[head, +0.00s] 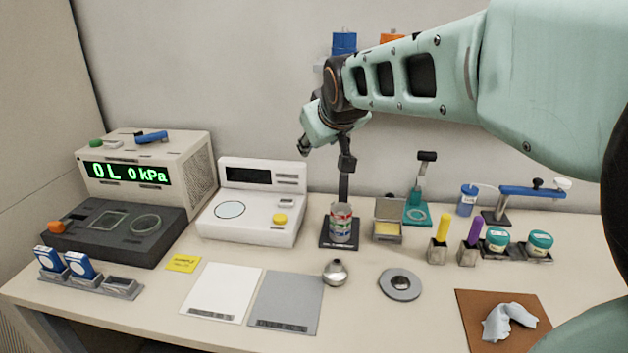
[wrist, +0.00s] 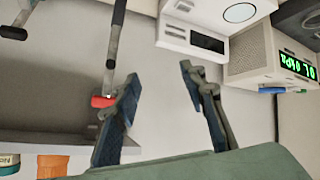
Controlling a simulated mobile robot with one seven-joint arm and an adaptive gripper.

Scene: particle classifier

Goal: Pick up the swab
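I cannot surely pick out the swab in either view. Two slim upright items, one yellow (head: 443,228) and one purple (head: 474,231), stand in small grey holders at the right; their lower ends are hidden, and I cannot tell whether either is a swab. My gripper (head: 304,147) is raised above the back of the bench, left of the black stand's top and well away from these items. In the wrist view my gripper (wrist: 160,74) is open, its two fingers apart with nothing between them. A small red part (wrist: 103,101) on a dark pole shows beside the left finger.
A black stand (head: 346,185) rises near my gripper, with a striped can (head: 342,224) at its foot. A white scale (head: 250,230) and a dark-topped instrument (head: 120,235) fill the left. Jars (head: 540,241) and a brown mat (head: 470,310) with crumpled cloth (head: 508,322) are right.

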